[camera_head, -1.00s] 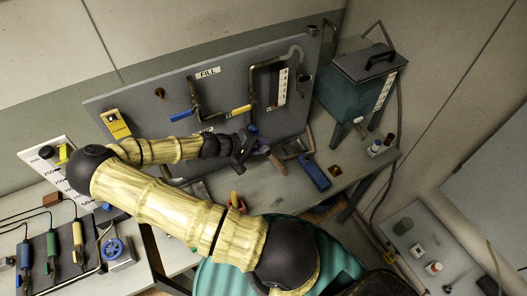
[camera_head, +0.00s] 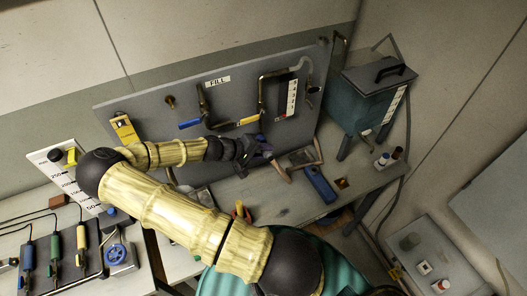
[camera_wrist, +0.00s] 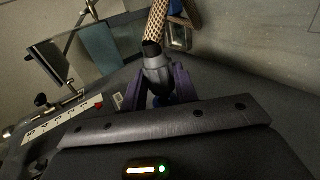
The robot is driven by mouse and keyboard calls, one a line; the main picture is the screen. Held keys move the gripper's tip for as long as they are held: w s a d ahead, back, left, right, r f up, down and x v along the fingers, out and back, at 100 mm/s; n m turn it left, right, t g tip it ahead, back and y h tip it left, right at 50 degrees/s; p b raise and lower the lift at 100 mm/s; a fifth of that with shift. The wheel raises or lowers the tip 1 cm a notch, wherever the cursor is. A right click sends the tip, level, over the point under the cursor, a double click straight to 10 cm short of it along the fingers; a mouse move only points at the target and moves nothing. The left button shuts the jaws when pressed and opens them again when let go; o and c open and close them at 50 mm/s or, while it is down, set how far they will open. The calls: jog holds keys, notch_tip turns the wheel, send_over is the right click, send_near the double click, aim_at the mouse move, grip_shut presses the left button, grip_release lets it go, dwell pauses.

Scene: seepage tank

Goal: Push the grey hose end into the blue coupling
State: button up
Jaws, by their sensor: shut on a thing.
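My gripper (camera_head: 258,152) is in front of the grey panel, near its lower right part. In the wrist view its purple fingers (camera_wrist: 160,86) are shut on the grey hose end (camera_wrist: 157,68). A tan braided hose (camera_wrist: 157,22) runs from the hose end to the top of the picture. A small blue piece, perhaps the blue coupling (camera_head: 262,137), shows just above my gripper in the head view. Some blue also shows between the fingers in the wrist view. I cannot tell whether hose end and coupling touch.
The grey panel (camera_head: 140,98) carries bent pipes with a blue handle (camera_head: 189,124) and a yellow handle (camera_head: 249,119). A teal tank (camera_head: 365,103) stands at right. A blue tool (camera_head: 320,184) lies on the bench (camera_head: 285,205), which has bare room in front.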

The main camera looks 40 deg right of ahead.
jog(key=shift+s+d, duration=0.1)
jog(key=shift+s, duration=0.1)
jog(key=shift+d, duration=0.25)
jog(key=shift+s, duration=0.1)
jog(key=shift+a, duration=0.25)
dwell(0.5)
jog(key=shift+w+d+b, duration=0.2)
jog(key=shift+w+b, duration=0.1)
jog(key=shift+w, duration=0.4)
jog(key=shift+w+d+b, duration=0.15)
jog(key=shift+w+b, duration=0.15)
jog(key=shift+w, duration=0.4)
dwell(4.1)
jog(key=o, duration=1.2)
jog(key=shift+c, duration=0.2)
jog(key=shift+r, duration=0.1)
